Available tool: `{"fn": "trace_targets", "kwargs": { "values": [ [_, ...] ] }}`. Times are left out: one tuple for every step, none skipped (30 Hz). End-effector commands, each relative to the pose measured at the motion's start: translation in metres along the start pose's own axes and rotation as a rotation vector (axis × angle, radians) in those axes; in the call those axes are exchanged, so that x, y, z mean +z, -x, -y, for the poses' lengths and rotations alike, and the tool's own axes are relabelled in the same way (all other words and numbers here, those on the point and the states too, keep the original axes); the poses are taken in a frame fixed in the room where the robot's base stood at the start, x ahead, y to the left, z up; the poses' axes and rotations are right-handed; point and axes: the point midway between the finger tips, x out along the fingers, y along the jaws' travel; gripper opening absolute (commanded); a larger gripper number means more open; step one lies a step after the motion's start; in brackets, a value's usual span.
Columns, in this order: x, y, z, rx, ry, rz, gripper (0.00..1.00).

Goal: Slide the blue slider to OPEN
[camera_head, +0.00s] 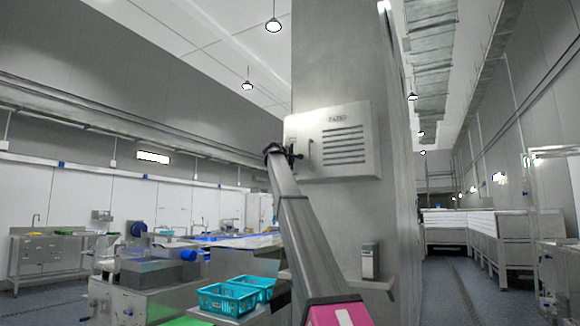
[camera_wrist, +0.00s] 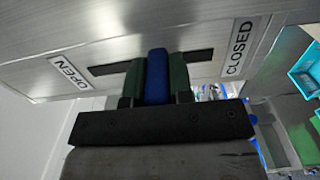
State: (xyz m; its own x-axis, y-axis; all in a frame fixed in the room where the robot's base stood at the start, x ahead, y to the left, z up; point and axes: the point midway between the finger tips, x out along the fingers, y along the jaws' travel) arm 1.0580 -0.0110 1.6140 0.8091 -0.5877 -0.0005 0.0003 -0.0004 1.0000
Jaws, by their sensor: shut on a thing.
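The blue slider (camera_wrist: 157,78) shows in the wrist view, between the two green finger pads of my gripper (camera_wrist: 157,68). My gripper is shut on it. The slider stands near the middle of a dark slot (camera_wrist: 200,57) in a metal face. The OPEN label (camera_wrist: 70,72) is at the left end of the slot, and the CLOSED label (camera_wrist: 239,47) is at the right end. In the head view my gripper (camera_head: 279,150) is at the left side of a louvred metal cabinet (camera_head: 357,120). The slider cannot be made out there.
Teal baskets (camera_head: 228,299) lie at lower left. An open aisle (camera_head: 465,295) runs along the right.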

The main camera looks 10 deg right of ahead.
Motion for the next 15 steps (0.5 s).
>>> {"fn": "trace_targets", "kwargs": {
  "values": [
    [-0.002, -0.002, -0.018, 0.001, -0.002, 0.0, 0.0],
    [-0.002, -0.002, -0.027, 0.001, -0.002, 0.001, 0.0],
    [-0.002, -0.002, -0.037, 0.002, -0.002, 0.001, 0.0],
    [-0.002, -0.002, -0.045, 0.002, -0.002, 0.001, 0.0],
    [-0.002, -0.002, -0.052, 0.002, -0.002, 0.0, 0.0],
    [-0.002, -0.002, -0.06, 0.002, -0.001, 0.0, 0.0],
    [-0.002, -0.001, -0.064, 0.001, -0.001, 0.0, 0.0],
    [-0.001, -0.001, -0.068, 0.001, -0.001, 0.0, 0.0],
    [-0.001, -0.001, -0.07, 0.001, -0.001, 0.0, 0.0],
    [-0.001, 0.0, -0.071, 0.001, -0.001, 0.0, 0.0],
    [0.0, 0.0, -0.072, 0.001, -0.001, 0.0, 0.0],
    [0.0, 0.0, -0.072, 0.001, -0.001, 0.0, 0.0],
    [0.0, 0.0, -0.072, 0.002, -0.001, 0.0, 0.0],
    [0.0, 0.0, -0.072, 0.002, -0.001, 0.0, 0.0],
    [0.0, 0.0, -0.072, 0.003, -0.001, -0.001, 0.0]
  ]
}}
